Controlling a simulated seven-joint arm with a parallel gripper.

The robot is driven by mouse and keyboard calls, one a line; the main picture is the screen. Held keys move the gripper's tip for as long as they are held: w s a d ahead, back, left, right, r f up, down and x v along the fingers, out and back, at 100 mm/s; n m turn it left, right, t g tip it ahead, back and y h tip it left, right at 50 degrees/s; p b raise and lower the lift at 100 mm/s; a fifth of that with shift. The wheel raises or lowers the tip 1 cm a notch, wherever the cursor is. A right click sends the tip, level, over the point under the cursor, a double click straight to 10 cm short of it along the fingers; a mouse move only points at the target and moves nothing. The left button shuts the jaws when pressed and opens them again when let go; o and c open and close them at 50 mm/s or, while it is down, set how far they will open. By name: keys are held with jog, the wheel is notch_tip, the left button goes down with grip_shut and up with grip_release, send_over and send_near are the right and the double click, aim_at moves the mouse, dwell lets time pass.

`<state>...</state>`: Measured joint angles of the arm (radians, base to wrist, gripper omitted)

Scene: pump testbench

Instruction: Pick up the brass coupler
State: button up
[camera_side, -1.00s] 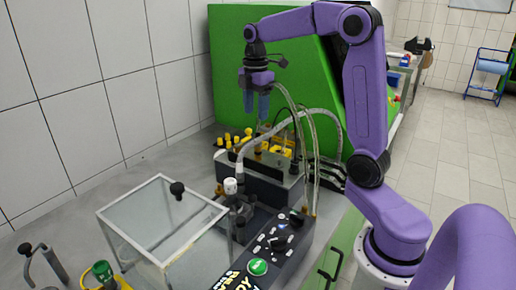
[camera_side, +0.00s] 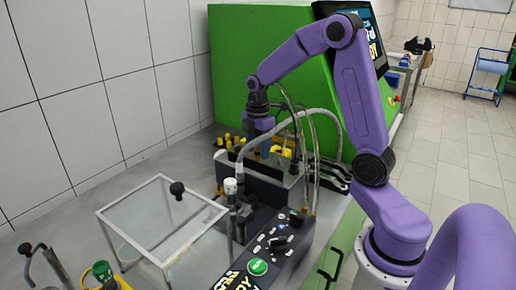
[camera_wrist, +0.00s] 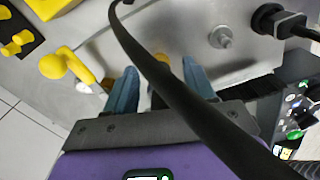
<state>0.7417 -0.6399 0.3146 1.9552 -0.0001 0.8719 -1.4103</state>
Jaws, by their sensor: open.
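In the wrist view, a small orange-brass piece (camera_wrist: 157,73) shows between my fingers, mostly hidden behind a black hose. It looks like the brass coupler, but I cannot be sure. My gripper (camera_wrist: 161,68) is open, with its two blue fingers apart on either side of that piece. No contact is visible. In the side view, my gripper (camera_side: 264,147) points down over the back of the metal-topped pump unit, behind the hoses. I cannot make out the coupler there.
A black hose (camera_wrist: 150,65) crosses in front of my fingers. Yellow fittings (camera_wrist: 62,66) lie left, and a black plug (camera_wrist: 275,20) is at upper right. In the side view, clear hoses (camera_side: 312,165) arch beside my gripper, a green housing (camera_side: 228,70) stands behind, and a glass box (camera_side: 150,225) stands in front.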

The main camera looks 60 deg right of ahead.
jog(key=shift+f, duration=0.2)
grip_shut()
jog(key=shift+r, duration=0.1)
